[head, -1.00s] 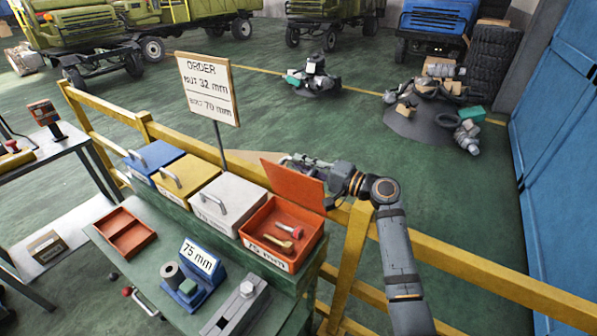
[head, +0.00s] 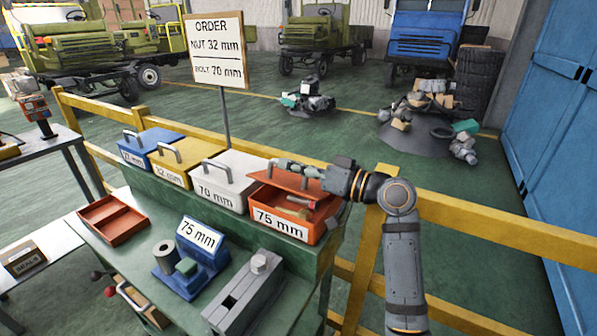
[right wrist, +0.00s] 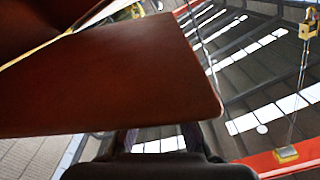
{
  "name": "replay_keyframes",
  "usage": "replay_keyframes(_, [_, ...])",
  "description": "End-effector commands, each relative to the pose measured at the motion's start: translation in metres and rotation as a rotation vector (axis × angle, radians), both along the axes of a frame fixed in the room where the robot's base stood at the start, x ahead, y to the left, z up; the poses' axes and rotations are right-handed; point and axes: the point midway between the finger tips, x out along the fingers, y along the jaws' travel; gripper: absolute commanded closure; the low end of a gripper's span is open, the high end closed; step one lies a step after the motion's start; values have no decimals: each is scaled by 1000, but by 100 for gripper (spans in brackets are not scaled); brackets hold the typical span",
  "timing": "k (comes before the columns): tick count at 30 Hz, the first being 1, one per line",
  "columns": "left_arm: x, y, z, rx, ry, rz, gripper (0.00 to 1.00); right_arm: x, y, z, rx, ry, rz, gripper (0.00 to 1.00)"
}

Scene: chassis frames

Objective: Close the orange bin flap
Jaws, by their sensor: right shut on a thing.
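The orange bin (head: 290,225), labelled 75 mm, stands at the right end of the bin row. Its flap (head: 268,177) is tilted down over the bin but partly open, with a gap at the front. Part of a bolt shows inside. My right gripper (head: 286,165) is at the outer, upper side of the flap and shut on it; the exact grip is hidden. In the right wrist view the flap (right wrist: 130,75) is a dark red-brown panel across the left. My left gripper is not in view.
Closed white (head: 222,196), yellow (head: 170,177) and blue bins stand to the left. An order sign (head: 216,50) rises behind them. A yellow railing (head: 480,222) runs behind the bench. An orange tray (head: 113,228), blue 75 mm stand and grey block are in front.

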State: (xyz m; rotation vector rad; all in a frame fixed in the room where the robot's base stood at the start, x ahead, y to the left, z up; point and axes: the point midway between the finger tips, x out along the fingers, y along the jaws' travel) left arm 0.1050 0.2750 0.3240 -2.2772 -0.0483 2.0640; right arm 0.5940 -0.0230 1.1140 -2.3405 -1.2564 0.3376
Motion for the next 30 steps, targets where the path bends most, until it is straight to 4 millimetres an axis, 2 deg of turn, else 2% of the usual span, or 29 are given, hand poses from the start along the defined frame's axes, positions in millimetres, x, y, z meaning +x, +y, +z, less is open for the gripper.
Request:
replay_keyframes(1, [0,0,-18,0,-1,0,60,-3,2,-15,-19,-30,-1,100])
replay_keyframes(3, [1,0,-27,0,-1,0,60,-6,4,-21,-50,-76,-1,100])
replay_keyframes(12, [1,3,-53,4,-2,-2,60,-13,9,-41,-123,-182,-1,100])
replay_keyframes(18, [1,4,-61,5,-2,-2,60,-14,9,-48,-121,-179,-1,100])
replay_keyframes(30, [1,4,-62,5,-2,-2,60,-14,10,-51,-122,-173,0,100])
